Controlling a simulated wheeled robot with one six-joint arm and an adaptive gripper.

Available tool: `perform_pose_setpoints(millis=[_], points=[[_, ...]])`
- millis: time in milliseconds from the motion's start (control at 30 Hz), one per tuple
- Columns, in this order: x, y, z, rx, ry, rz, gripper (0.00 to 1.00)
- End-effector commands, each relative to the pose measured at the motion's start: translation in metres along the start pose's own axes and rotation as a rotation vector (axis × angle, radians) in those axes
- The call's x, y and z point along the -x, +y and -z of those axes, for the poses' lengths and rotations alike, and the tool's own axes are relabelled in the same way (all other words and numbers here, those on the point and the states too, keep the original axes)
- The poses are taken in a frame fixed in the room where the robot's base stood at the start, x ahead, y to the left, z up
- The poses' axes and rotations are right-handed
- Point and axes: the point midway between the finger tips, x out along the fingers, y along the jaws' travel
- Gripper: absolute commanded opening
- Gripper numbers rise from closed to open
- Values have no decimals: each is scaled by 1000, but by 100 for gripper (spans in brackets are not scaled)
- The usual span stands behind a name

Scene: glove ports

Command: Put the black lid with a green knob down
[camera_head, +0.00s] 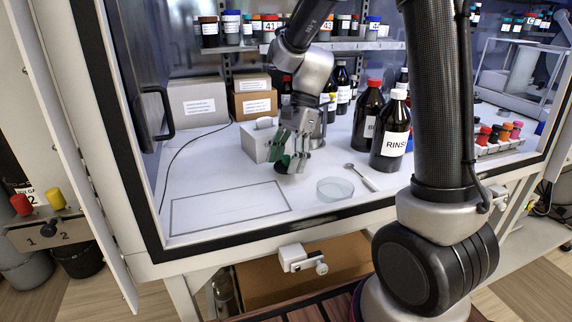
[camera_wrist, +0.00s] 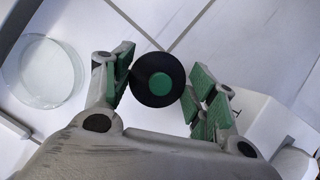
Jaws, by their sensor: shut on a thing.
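The black lid (camera_wrist: 142,92) is round, with a green knob (camera_wrist: 159,84) on top, and shows in the wrist view between the green pads of my gripper (camera_wrist: 165,92). My gripper is shut on the lid. In the head view my gripper (camera_head: 289,158) hangs low over the white work surface (camera_head: 300,207), in front of a white box. The lid is mostly hidden there, with only a dark part showing at the fingers. I cannot tell whether it touches the surface.
A clear glass dish (camera_head: 335,189) and a spoon (camera_head: 362,177) lie to the right. Dark bottles (camera_head: 391,138) stand beyond them. A white box (camera_head: 256,139) is close behind my gripper. An outlined rectangle (camera_head: 229,208) at front left is empty.

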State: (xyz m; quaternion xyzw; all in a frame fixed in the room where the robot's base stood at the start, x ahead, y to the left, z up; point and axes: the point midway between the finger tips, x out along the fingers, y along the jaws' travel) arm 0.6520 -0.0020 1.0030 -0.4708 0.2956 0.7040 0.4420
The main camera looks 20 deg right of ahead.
Motion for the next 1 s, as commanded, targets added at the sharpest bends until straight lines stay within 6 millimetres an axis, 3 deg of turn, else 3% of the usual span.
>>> perform_pose_setpoints(millis=[100,467,500,600,1000], points=[[-16,1,6,-1,-1,-3,41],[-20,0,8,-1,-1,-1,41],[-20,0,8,0,0,0,63],[-20,0,8,0,0,0,79],[-15,0,7,0,1,1,79]])
